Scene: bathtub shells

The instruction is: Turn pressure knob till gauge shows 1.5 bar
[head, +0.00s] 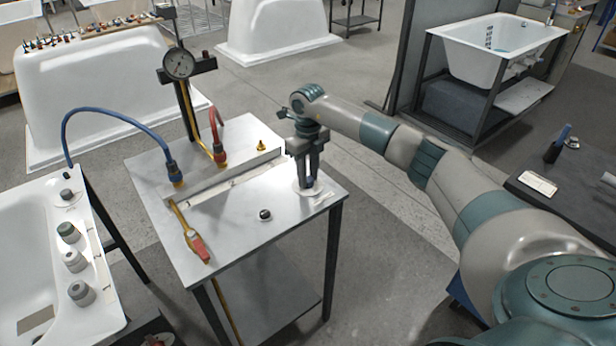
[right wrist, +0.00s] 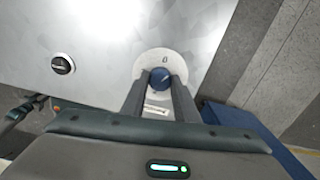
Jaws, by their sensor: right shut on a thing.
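My right gripper (right wrist: 160,90) points down and is shut on the knob, one finger on each side. In the head view my right gripper (head: 309,184) hides the knob at the table's right front corner. My left gripper is not in view.
A black knob (head: 265,214) stands on the metal table (head: 235,235), left of my right gripper. A red-handled lever (head: 198,245), a blue hose (head: 105,112) and a red hose (head: 215,130) are further left. A white tub (head: 100,290) with several fittings stands at the left.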

